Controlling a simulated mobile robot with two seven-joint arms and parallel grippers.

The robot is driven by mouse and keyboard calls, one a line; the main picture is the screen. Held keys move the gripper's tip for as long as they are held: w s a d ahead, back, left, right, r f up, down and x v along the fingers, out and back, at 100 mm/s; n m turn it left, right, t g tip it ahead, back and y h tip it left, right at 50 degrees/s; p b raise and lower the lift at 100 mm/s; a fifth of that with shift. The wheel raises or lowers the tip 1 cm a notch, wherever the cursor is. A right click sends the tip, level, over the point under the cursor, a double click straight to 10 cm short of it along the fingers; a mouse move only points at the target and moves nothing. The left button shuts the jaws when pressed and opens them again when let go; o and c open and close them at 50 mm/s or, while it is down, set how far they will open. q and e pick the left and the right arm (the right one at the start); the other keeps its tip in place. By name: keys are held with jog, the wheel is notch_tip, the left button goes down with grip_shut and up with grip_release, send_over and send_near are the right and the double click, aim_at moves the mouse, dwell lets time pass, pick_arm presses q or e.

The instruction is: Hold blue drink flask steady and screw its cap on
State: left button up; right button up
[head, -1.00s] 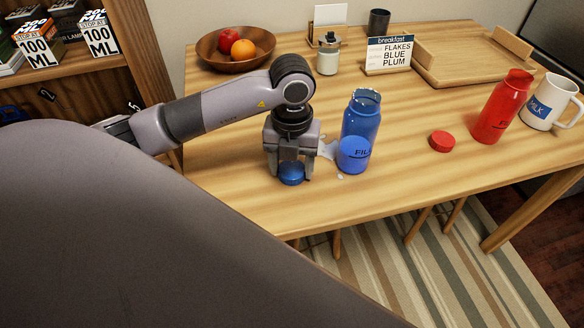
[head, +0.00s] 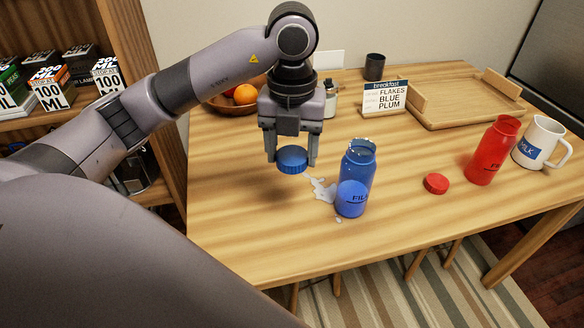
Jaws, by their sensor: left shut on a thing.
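The blue drink flask (head: 354,180) stands upright and open on the wooden table, its mouth uncovered. My left gripper (head: 291,160) is shut on the blue cap (head: 292,159) and holds it above the table, to the left of the flask and apart from it. The cap looks about level, near the height of the flask's mouth in the picture. My right gripper is not in view.
A white spill (head: 322,190) lies left of the flask's base. A red flask (head: 492,152), its red cap (head: 436,183) and a milk mug (head: 540,142) stand to the right. Behind are a menu sign (head: 385,98), a wooden tray (head: 465,112) and a fruit bowl (head: 226,104).

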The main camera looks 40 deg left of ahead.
aim_at(292, 155)
pick_arm(q)
jog(key=shift+r+p, duration=0.4)
jog(key=shift+r, duration=1.65)
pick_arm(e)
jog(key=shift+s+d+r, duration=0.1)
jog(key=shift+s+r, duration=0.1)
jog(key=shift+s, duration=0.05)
